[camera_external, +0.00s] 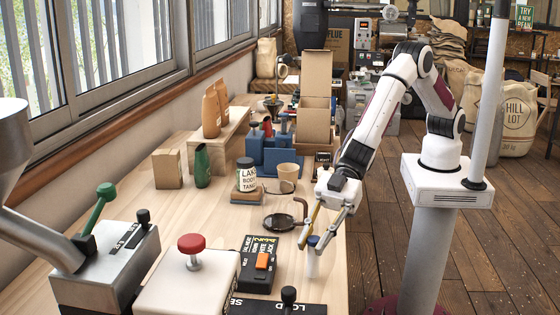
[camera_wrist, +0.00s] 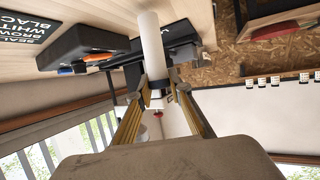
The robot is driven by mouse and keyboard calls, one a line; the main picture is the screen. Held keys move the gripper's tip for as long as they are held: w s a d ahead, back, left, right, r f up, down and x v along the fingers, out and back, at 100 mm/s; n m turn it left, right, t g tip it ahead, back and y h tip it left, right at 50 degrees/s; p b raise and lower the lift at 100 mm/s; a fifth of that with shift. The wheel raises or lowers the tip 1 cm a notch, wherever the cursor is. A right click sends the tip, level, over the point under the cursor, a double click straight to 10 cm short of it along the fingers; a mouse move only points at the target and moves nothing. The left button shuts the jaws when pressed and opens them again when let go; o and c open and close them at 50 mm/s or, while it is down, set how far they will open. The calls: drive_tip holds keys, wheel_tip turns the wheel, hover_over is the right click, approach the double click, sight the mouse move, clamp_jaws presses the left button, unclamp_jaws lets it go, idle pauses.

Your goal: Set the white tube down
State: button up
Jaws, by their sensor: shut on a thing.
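The white tube (camera_external: 312,266) is upright with a blue top, near the right edge of the wooden table (camera_external: 190,225). My gripper (camera_external: 312,241) is shut on the tube near its blue top and points down. In the wrist view the white tube (camera_wrist: 151,45) extends away from between the fingertips (camera_wrist: 157,93) of my gripper. I cannot tell whether the tube's lower end touches the table. The fingers hide part of its upper end.
A black box with an orange switch (camera_external: 262,261) stands left of the tube. A dark lettered mat (camera_external: 255,308) lies in front, with a black knob (camera_external: 289,294). The table's right edge is close.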

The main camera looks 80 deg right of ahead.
drive_tip(key=shift+f, duration=0.55)
drive_tip(key=shift+f, duration=0.15)
drive_tip(key=o, duration=0.9)
drive_tip(key=shift+s+d+r, duration=0.1)
drive_tip(key=shift+d+r, duration=0.15)
drive_tip(key=shift+r, duration=0.05)
drive_tip(key=v, duration=1.1)
drive_tip(key=shift+d, duration=0.15)
idle(0.4)
